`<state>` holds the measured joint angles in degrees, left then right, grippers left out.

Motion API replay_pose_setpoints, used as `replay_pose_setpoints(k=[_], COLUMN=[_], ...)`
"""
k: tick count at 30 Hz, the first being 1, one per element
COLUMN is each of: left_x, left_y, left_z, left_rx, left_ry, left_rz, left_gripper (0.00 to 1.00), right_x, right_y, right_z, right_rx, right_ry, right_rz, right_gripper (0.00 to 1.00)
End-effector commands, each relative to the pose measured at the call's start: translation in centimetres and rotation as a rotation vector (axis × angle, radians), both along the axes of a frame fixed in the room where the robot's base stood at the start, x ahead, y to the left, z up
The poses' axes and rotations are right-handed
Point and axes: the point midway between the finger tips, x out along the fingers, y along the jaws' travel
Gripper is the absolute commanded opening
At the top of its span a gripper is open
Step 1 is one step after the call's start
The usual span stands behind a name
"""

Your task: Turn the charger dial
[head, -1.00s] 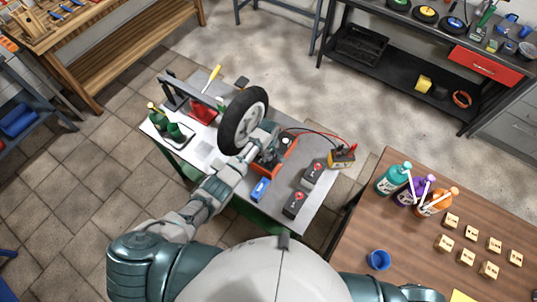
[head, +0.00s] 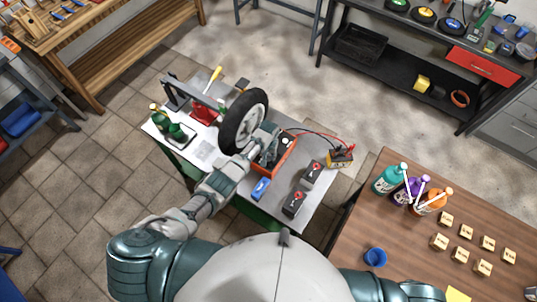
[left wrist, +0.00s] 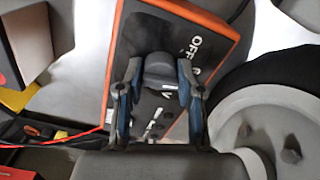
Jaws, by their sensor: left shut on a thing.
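The charger (head: 284,158) is a dark panel in an orange case on the grey table; in the left wrist view its panel (left wrist: 205,65) shows the letters "OFF" and other white marks. Its dark round dial (left wrist: 160,68) sits between the fingers of my left gripper (left wrist: 157,95). My left gripper also shows in the head view (head: 266,142), over the charger. Its fingers are shut on the dial, one on each side. The lower part of the panel is partly hidden by the gripper. My right gripper is not in view.
A wheel (head: 243,120) stands close beside my left gripper. Red and black cables run to a yellow and black battery (head: 340,157). Two dark boxes (head: 293,204) and a blue item (head: 261,188) lie on the table's near side. A wooden table (head: 410,235) with bottles stands at the right.

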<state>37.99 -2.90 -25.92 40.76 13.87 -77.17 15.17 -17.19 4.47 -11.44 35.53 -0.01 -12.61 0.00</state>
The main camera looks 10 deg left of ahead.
Motion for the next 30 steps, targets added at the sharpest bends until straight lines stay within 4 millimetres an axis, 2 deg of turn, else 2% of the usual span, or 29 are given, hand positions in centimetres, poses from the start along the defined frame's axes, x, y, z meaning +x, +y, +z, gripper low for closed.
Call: replay_pose_setpoints(k=[12, 27, 28, 30], left_x=[0.15, 0.18, 0.19, 0.17], left_y=[-0.1, -0.1, -0.1, -0.09], left_z=[0.1, 0.12, 0.12, 0.11], left_rx=[-0.002, -0.002, -0.002, -0.002], left_ry=[-0.005, -0.006, -0.006, -0.005], left_rz=[-0.168, -0.186, -0.186, -0.186], left_gripper=[0.01, 0.01, 0.39, 0.56], right_x=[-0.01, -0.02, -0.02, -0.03], right_y=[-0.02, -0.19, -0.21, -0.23], right_z=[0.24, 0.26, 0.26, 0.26], right_rx=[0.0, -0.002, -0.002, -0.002], right_ry=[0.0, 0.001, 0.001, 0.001], right_rz=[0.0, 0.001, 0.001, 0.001], right_gripper=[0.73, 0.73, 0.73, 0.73])
